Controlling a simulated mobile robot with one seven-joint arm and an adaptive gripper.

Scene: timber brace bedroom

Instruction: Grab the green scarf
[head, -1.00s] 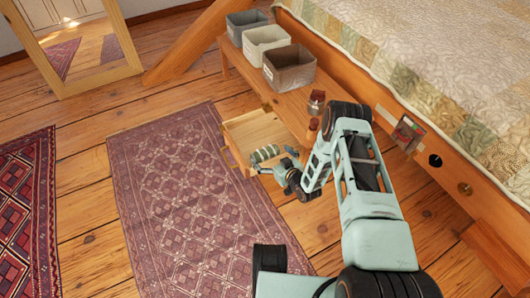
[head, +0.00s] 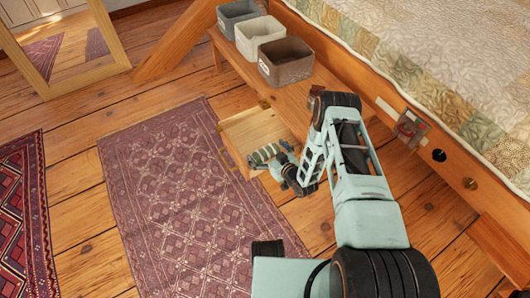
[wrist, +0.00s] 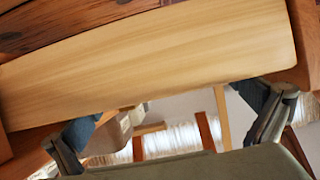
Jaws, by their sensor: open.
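A rolled, green and pale striped item, which looks like the green scarf (head: 268,153), lies in the open wooden drawer (head: 238,128) in the head view. It is at the drawer's near right part. My gripper (head: 280,164) is right beside the scarf at the drawer's near side, and partly covers its right end. In the wrist view my gripper (wrist: 168,135) has its two fingers spread wide apart. A pale wooden board crosses above them. I cannot make out the scarf clearly there, and I cannot tell whether a finger touches it.
A wooden bench (head: 232,58) above the drawer carries grey, white and brown bins (head: 286,62). The bed (head: 430,60) is on the right. A purple patterned rug (head: 180,200) lies left of the drawer, and a framed mirror (head: 60,50) stands at upper left.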

